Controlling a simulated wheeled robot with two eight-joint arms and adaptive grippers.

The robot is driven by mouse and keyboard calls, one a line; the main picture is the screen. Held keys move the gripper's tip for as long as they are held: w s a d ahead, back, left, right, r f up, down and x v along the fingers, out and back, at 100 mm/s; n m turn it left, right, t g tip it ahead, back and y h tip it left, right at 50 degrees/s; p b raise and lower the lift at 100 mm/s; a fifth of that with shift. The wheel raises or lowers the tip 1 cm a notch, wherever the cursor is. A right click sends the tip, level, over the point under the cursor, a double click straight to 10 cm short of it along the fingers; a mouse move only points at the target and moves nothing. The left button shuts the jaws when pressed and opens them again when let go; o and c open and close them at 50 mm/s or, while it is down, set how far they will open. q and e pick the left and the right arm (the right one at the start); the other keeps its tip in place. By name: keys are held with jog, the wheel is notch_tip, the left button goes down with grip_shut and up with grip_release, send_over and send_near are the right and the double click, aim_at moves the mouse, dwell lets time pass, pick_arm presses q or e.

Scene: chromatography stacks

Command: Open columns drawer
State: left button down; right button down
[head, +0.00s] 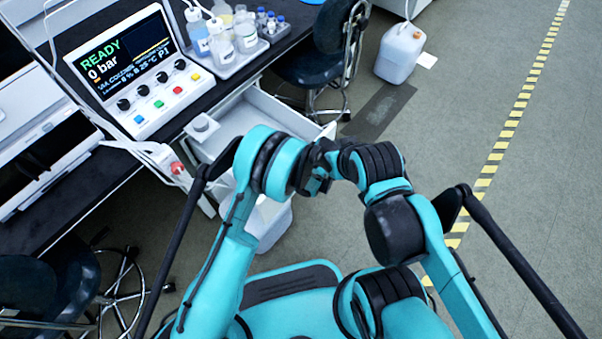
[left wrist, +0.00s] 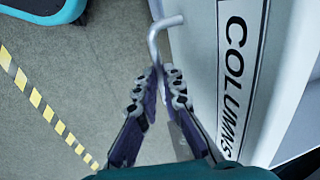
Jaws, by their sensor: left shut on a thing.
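The columns drawer (head: 288,118) is a white drawer under the bench, pulled out so that its inside shows in the head view. In the left wrist view its front (left wrist: 290,60) bears the label COLUMNS (left wrist: 233,80). A bent grey handle (left wrist: 154,38) stands out from this front. My left gripper (left wrist: 165,72) is shut on the lower part of the handle. In the head view, my arms hide the handle and most of the drawer front. I cannot make out my right gripper in either view.
A control box (head: 135,70) reading READY and a tray of bottles (head: 240,58) stand on the dark bench. A dark chair (head: 315,60) stands close behind the drawer. A white canister (head: 400,52) is on the floor. Open floor lies to the right, around the yellow striped line (head: 497,146).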

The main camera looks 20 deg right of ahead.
pick_arm(q)
jog(key=shift+s+d, duration=0.15)
jog(key=shift+s, duration=0.1)
jog(key=c, duration=1.6)
grip_release()
jog(key=shift+w, duration=0.1)
